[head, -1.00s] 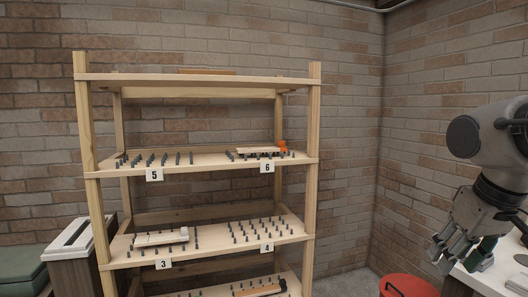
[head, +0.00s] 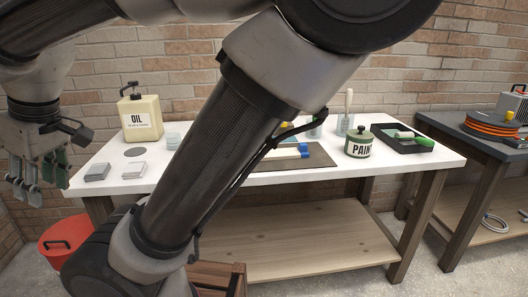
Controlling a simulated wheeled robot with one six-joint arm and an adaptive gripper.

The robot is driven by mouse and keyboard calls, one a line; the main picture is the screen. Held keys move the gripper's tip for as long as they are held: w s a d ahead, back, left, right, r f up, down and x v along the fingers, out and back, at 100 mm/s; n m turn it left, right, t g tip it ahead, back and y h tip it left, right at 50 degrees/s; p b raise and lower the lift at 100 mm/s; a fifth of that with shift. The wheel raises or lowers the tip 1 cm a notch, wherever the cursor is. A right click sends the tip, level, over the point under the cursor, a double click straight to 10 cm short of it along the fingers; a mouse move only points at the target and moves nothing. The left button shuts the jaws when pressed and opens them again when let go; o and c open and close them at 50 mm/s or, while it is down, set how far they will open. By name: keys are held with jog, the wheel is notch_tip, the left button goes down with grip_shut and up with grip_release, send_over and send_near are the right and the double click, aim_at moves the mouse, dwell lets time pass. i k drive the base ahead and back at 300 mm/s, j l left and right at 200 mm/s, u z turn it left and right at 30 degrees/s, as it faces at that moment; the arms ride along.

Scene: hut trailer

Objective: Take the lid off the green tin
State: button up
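The green tin (head: 358,148) stands upright on the white tabletop, right of the middle in the head view. It has a pale label reading "PAIN", with the rest cut off by the tin's curve. Its dark green lid (head: 360,132) with a round knob sits on top. My gripper (head: 38,190) hangs at the far left, fingers pointing down, well away from the tin. Its fingers look apart, and I see nothing clearly held between them. My arm crosses the middle of the view and hides part of the table.
A black tray (head: 405,148) with a green-handled tool sits close to the tin's right. A brush in a glass (head: 345,122) stands behind it. A dark mat (head: 310,158) lies to its left. An oil can (head: 140,118) and red bucket (head: 65,238) are at left.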

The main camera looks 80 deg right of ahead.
aim_at(361, 133)
jog(key=z, duration=0.5)
jog(key=l+z, duration=0.1)
jog(key=z, duration=0.9)
jog(key=l+z, duration=0.1)
jog(key=z, duration=0.9)
jog(key=l+z, duration=0.1)
jog(key=z, duration=0.9)
